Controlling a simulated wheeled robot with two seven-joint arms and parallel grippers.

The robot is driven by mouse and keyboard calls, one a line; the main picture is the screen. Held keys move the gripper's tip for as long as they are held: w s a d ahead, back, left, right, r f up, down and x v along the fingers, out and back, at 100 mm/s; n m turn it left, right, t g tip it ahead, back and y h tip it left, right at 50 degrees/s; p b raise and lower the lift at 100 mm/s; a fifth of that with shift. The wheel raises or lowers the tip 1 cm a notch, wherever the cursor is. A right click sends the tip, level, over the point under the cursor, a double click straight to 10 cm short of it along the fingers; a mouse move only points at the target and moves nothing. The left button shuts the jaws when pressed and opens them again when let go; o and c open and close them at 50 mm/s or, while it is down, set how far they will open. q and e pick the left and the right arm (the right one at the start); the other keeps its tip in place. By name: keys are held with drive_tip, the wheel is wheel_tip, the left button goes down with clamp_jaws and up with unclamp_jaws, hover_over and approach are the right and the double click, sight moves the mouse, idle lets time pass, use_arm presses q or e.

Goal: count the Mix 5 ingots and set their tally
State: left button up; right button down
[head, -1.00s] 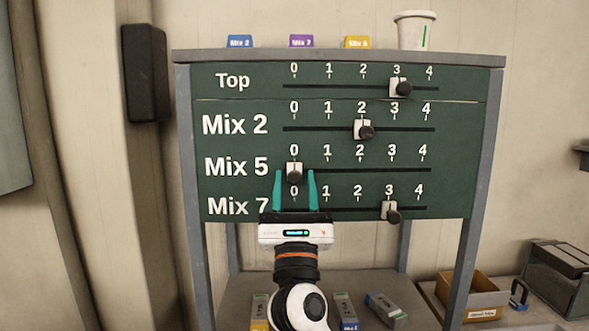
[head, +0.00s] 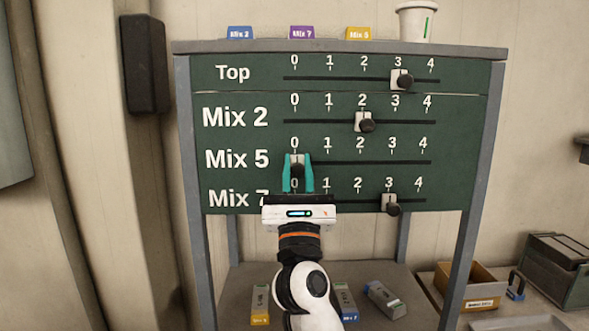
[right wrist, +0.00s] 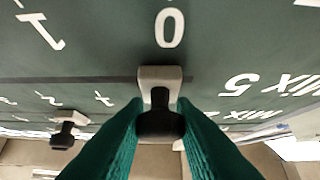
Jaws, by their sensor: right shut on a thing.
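The green tally board (head: 460,150) has slider rows Top, Mix 2, Mix 5 and Mix 7. The Mix 5 slider (head: 295,159) stands at 0, a pale plate with a black knob; it also shows in the right wrist view (right wrist: 160,76). My right gripper (head: 298,172) has its teal fingers shut on that knob (right wrist: 160,123), one on each side. On the shelf below lie a grey ingot with a yellow end (head: 260,305), one with a blue end (head: 347,303) and a tilted one (head: 385,300). My arm hides part of the shelf. My left gripper is out of view.
The Top slider (head: 402,79) is at 3, the Mix 2 slider (head: 364,121) at 2, the Mix 7 slider (head: 390,203) at 3. Mix 2, Mix 7 and Mix 5 (head: 358,33) tags and a white cup (head: 416,22) stand on top. A cardboard box (head: 470,287) stands at right.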

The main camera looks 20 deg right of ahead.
sight(325, 145)
drive_tip(key=d+p, duration=0.1)
drive_tip(key=d, duration=0.1)
drive_tip(key=s+d+p, duration=0.1)
drive_tip(key=d, duration=0.1)
drive_tip(key=shift+s+d+r, duration=0.1)
drive_tip(key=shift+s+d, duration=0.1)
drive_tip(key=shift+d, duration=0.2)
drive_tip(key=shift+s+d, duration=0.15)
drive_tip(key=shift+d, duration=0.3)
drive_tip(key=shift+a, duration=0.2)
drive_tip(key=c, duration=1.5)
unclamp_jaws()
drive_tip(key=shift+c, duration=0.2)
drive_tip(key=shift+o, duration=1.3)
